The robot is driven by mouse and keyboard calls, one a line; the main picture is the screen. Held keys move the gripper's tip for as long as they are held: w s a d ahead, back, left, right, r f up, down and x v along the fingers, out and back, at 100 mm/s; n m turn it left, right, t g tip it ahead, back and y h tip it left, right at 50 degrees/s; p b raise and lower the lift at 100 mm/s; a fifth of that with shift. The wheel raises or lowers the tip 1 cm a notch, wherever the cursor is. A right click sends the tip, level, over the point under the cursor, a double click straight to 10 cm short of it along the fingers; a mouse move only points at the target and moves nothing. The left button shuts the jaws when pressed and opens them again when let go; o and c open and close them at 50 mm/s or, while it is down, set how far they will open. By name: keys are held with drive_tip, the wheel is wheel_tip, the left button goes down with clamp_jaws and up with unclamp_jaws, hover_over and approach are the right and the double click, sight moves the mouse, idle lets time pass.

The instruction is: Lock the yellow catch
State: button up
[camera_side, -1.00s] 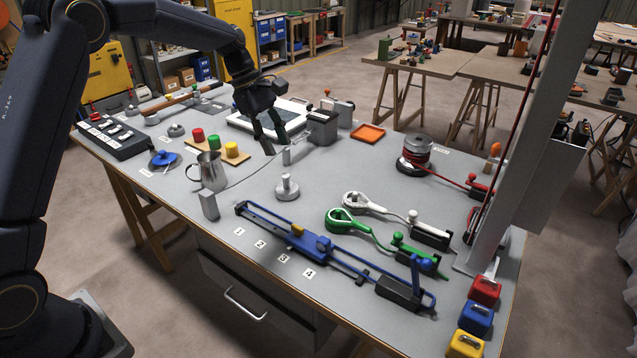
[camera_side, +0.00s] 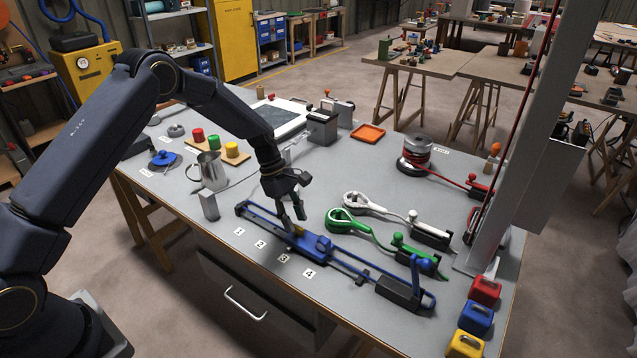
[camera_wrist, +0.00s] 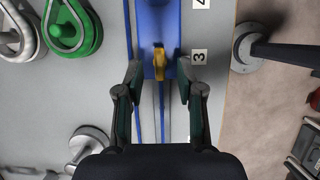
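The small yellow catch (camera_side: 298,231) sits on the long blue rail device (camera_side: 350,262) in the side view. In the wrist view the yellow catch (camera_wrist: 158,61) stands on the blue carriage, beside the label 3 (camera_wrist: 198,57). My gripper (camera_side: 294,218) points down over the catch. In the wrist view my gripper (camera_wrist: 160,75) is open, with one finger on each side of the catch and a gap to both. Nothing is held. The fingers partly cover the catch in the side view.
The green looped line (camera_side: 345,222) and white looped line (camera_side: 360,203) lie behind the rail. A steel jug (camera_side: 212,172) and a grey block (camera_side: 209,205) stand at left. Red, blue and yellow blocks (camera_side: 465,344) line the right edge. A grey mast rises at right.

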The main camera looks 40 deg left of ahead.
drive_tip(key=shift+x, duration=0.95)
drive_tip(key=shift+c, duration=0.2)
clamp_jaws()
